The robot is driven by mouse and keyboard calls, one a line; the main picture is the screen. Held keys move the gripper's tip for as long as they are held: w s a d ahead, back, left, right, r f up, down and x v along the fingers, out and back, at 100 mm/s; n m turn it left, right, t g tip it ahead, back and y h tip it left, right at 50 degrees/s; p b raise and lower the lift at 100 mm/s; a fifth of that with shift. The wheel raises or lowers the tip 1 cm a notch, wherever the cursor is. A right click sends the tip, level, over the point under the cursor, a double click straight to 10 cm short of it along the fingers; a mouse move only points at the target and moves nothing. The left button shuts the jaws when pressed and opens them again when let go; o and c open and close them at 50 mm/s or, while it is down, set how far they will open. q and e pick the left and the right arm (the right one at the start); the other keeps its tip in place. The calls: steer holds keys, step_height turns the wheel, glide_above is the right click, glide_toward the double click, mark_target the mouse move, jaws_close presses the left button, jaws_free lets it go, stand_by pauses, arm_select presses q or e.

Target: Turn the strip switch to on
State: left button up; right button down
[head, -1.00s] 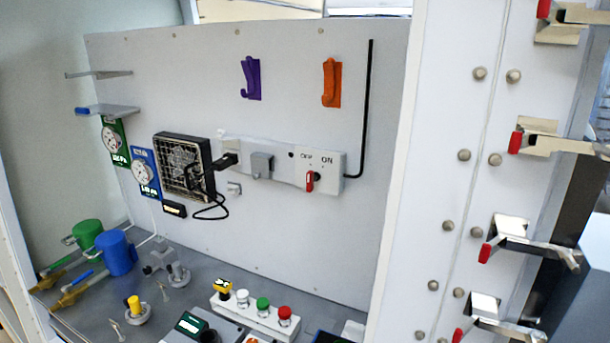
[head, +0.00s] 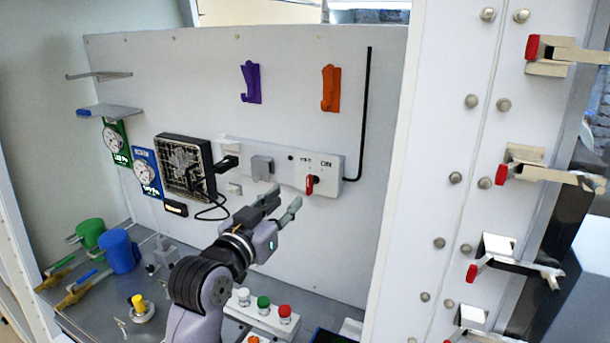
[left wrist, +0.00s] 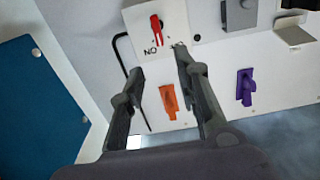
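The strip switch is a red lever (head: 310,185) at the right end of the white power strip (head: 330,172) on the back panel. The lever stands roughly upright below the OFF and ON labels; its exact setting is hard to tell. The left wrist view shows the red lever (left wrist: 156,24) upside down near the ON label, with the OFF label not readable. My left gripper (head: 286,199) is open and empty, below and left of the lever in the head view. In the left wrist view its fingertips (left wrist: 158,62) are apart and short of the lever. My right gripper is not in view.
A grey plug block (head: 262,167) and black plug (head: 228,163) sit left on the strip. Purple (head: 250,82) and orange (head: 330,88) hooks and a black rod (head: 366,110) are on the panel. A button box (head: 262,312) with coloured buttons stands below. A white post (head: 400,180) borders the right.

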mark_target(308, 179)
arm_select(q)
steer(key=p+x, duration=0.3)
steer(key=x, duration=0.7)
steer(key=shift+c, duration=0.4)
jaws_close()
